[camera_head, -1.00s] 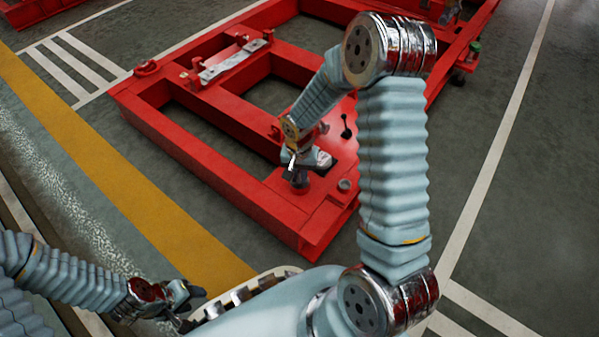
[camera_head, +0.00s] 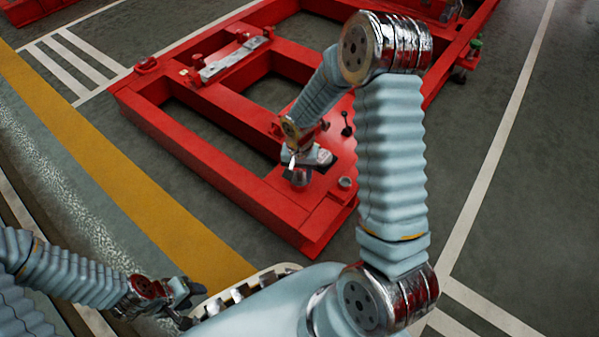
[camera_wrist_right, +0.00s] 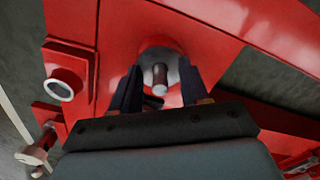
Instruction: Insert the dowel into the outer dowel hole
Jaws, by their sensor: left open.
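In the right wrist view a short grey metal dowel (camera_wrist_right: 160,80) stands out of a round silver boss (camera_wrist_right: 148,57) on the red frame (camera_wrist_right: 112,35). My right gripper (camera_wrist_right: 158,74) has one dark finger on each side of the dowel, with a visible gap to it on both sides. The hole itself is hidden under the dowel, so its depth cannot be told. In the head view my right gripper (camera_head: 299,163) is just above the silver boss (camera_head: 299,178) near the frame's front corner. My left gripper (camera_head: 190,302) is open and empty at the lower left.
A tray (camera_head: 262,284) with several slots is partly hidden behind my right arm. A small round fitting (camera_head: 345,183) and a black-knobbed lever (camera_head: 347,125) are on the frame near my right gripper. A metal bar (camera_head: 228,62) lies farther back. The floor (camera_head: 505,205) at right is clear.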

